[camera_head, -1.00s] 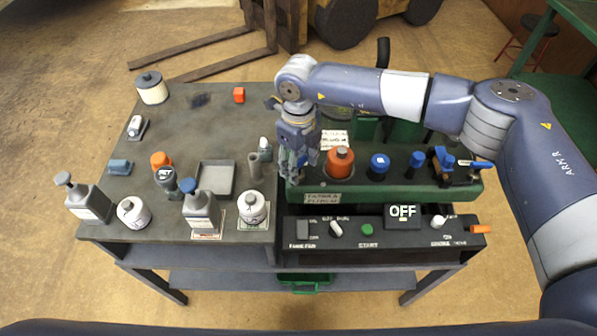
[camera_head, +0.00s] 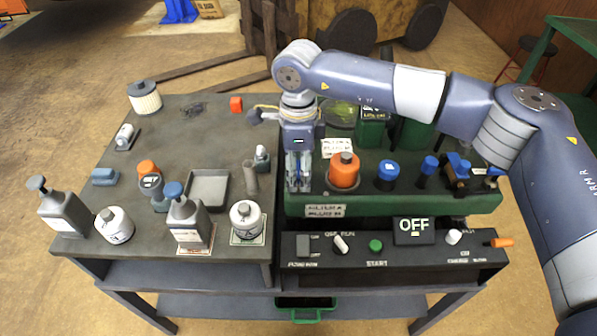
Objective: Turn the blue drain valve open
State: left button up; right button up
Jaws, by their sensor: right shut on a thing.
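My right gripper (camera_head: 298,184) points straight down at the front left end of the green mower body (camera_head: 400,204). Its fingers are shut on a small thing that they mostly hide. By its place this seems to be the blue drain valve, but I cannot make out its handle or how it is turned. The orange-capped filler (camera_head: 344,172) stands just right of the fingers. Further right are a blue cap (camera_head: 387,176), a blue knob (camera_head: 427,170) and a blue lever-like part (camera_head: 458,172). My left gripper is out of view.
A control panel (camera_head: 395,262) with an OFF display (camera_head: 414,231) lies in front. Left on the grey table (camera_head: 110,255) are bottles, white canisters and a grey tray (camera_head: 208,188). A green pan (camera_head: 305,312) sits below.

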aim_at(299, 169)
dwell(0.5)
jog(key=o, duration=1.1)
jog(key=shift+c, duration=0.2)
notch_tip(299, 169, up, 12)
jog(key=shift+f, duration=0.1)
